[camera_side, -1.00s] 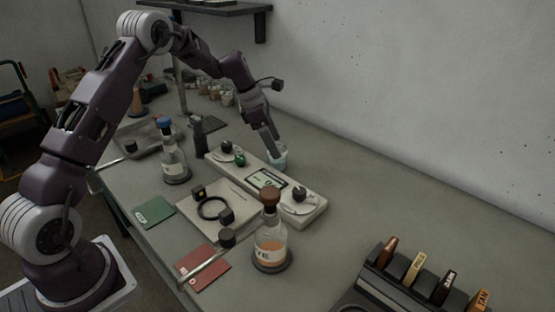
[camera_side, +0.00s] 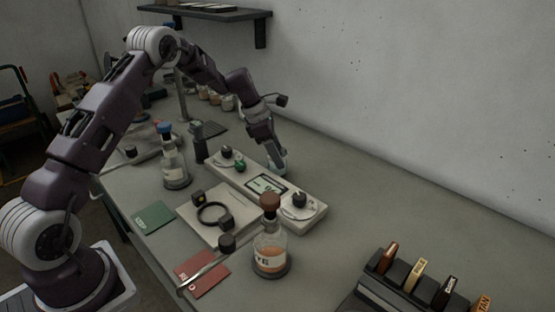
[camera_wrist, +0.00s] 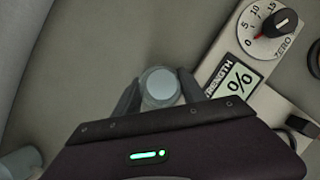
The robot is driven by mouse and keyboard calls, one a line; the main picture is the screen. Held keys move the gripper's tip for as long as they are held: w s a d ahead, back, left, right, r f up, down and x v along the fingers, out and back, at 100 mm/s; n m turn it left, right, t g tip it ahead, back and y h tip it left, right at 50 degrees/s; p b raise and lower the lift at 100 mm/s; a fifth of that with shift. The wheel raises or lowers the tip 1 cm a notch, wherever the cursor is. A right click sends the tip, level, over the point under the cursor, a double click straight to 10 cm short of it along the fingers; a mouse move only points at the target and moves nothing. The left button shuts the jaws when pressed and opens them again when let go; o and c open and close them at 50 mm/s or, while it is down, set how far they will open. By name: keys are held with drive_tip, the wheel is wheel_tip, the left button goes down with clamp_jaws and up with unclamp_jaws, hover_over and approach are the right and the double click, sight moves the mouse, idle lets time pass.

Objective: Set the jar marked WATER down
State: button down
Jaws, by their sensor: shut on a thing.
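A small pale round jar (camera_wrist: 160,87) is between the fingers of my gripper (camera_wrist: 158,90) in the wrist view, seen from above. The gripper is shut on it. In the side view the jar (camera_side: 279,168) is a pale patch under my gripper (camera_side: 275,160), just behind the long meter box, mostly hidden by the fingers. No WATER mark is readable on it. It looks upright and low over the bench top; I cannot tell if its base touches.
The meter box (camera_side: 265,186) with dials and a screen lies close in front of the jar. A blue-stoppered bottle (camera_side: 175,172), an orange-filled bottle (camera_side: 270,252) and a rack of marked handles (camera_side: 375,292) stand around. Bench (camera_side: 365,205) to the right is clear.

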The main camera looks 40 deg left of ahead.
wheel_tip(320, 180, up, 9)
drive_tip(key=s+d+r+m+g+y, duration=0.15)
drive_tip(key=s+m+g, duration=0.55)
drive_tip(key=s+m, duration=1.65)
drive_tip(key=shift+n, duration=0.45)
drive_tip(key=f, duration=0.6)
drive_tip(key=s+f, duration=0.1)
drive_tip(key=f, duration=0.2)
drive_tip(key=shift+f, duration=0.15)
drive_tip(key=c, duration=0.7)
unclamp_jaws()
drive_tip(key=shift+o, duration=0.2)
